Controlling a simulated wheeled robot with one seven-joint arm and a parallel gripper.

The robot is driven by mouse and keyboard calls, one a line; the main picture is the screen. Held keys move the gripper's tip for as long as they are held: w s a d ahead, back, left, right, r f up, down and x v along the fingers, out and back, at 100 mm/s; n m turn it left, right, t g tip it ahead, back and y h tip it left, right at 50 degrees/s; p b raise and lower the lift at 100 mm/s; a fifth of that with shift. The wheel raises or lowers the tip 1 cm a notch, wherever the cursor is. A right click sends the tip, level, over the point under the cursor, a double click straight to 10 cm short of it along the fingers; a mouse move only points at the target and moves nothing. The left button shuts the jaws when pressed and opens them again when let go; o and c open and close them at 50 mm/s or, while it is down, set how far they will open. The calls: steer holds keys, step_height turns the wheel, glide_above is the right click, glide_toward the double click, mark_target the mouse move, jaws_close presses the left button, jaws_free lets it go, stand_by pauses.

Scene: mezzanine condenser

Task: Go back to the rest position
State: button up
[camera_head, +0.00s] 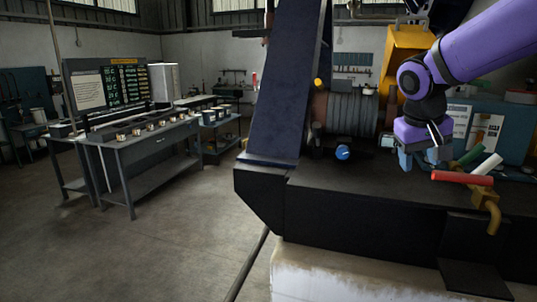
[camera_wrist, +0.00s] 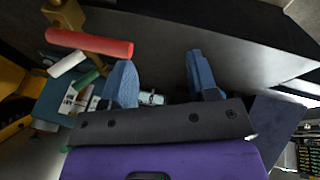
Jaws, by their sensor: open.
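My purple arm comes in from the upper right in the head view. My gripper (camera_head: 419,160) points down over the dark machine deck (camera_head: 350,195), left of the coloured handles. In the wrist view my gripper (camera_wrist: 162,85) shows two blue fingers spread wide apart, with nothing held between them. A small pale fitting (camera_wrist: 150,98) shows behind the gap between the fingers. Whether the fingertips touch the deck cannot be told.
A red handle (camera_head: 462,178), a white one (camera_head: 486,164) and a green one (camera_head: 469,156) lie close to the right of my gripper. A blue knob (camera_head: 343,152) and a ribbed drum (camera_head: 351,112) are to the left. A dark slanted column (camera_head: 285,90) stands farther left. Open floor (camera_head: 190,235) lies beyond.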

steer(key=s+a+t+y, duration=0.1)
steer(key=s+t+y, duration=0.1)
steer(key=s, duration=2)
steer(key=shift+s+a+r+t+y, duration=0.15)
steer(key=shift+r+t+y, duration=0.1)
steer(key=shift+t+y, duration=0.2)
stand_by(0.8)
